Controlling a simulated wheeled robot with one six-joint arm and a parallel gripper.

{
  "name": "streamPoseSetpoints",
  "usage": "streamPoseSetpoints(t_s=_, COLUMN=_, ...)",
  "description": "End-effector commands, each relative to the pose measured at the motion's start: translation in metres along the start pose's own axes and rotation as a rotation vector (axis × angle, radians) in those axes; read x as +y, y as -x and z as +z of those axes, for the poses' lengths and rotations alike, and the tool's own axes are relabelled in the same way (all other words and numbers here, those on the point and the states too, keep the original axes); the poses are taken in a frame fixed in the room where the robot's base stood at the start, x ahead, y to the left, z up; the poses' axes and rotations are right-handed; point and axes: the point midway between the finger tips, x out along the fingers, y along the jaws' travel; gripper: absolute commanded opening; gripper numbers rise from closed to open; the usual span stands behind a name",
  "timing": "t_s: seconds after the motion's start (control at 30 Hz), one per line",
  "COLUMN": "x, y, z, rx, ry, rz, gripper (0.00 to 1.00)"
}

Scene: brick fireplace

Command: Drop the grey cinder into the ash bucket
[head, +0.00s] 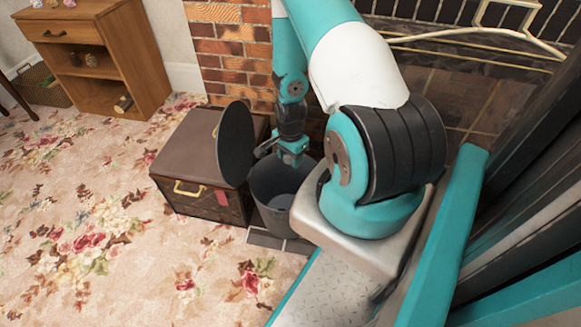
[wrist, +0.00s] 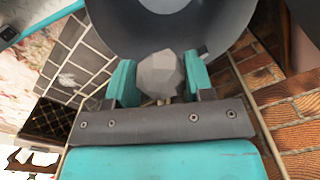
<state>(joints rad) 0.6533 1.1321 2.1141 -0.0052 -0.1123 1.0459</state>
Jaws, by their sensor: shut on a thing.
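The grey cinder (wrist: 160,72) is a faceted lump between the teal fingers of my gripper (wrist: 159,80), which is shut on it. In the head view my gripper (head: 292,153) points down over the mouth of the ash bucket (head: 273,212), and the cinder cannot be made out there. The bucket is dark grey and open at the top. Its inside wall (wrist: 120,28) shows beyond the cinder in the wrist view. A round dark disc (head: 236,143), which looks like the bucket's raised lid, stands upright at the left of my gripper.
A brown trunk (head: 188,155) with a brass handle stands just left of the bucket. A wooden cabinet (head: 95,55) stands at the back left. The brick wall (head: 232,55) is behind. Floral carpet (head: 120,240) lies clear at the front left.

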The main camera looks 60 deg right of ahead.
Motion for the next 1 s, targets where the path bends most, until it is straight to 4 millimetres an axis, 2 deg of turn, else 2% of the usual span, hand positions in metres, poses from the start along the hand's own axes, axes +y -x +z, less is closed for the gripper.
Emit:
streamPoseSetpoints(t_s=0.23, x=0.001, y=-0.018, z=-0.001, rx=0.000, ry=-0.010, rz=0.000, gripper=0.25)
streamPoseSetpoints(t_s=0.6, x=0.001, y=-0.060, z=-0.001, rx=0.001, ry=-0.008, rz=-0.001, gripper=0.25)
streamPoseSetpoints(t_s=0.93, x=0.001, y=-0.061, z=-0.001, rx=0.001, ry=-0.007, rz=-0.001, gripper=0.25)
streamPoseSetpoints(t_s=0.97, x=0.001, y=-0.061, z=-0.001, rx=0.001, ry=-0.007, rz=-0.001, gripper=0.50)
streamPoseSetpoints(t_s=1.0, x=0.001, y=-0.061, z=-0.001, rx=0.001, ry=-0.007, rz=-0.001, gripper=0.59)
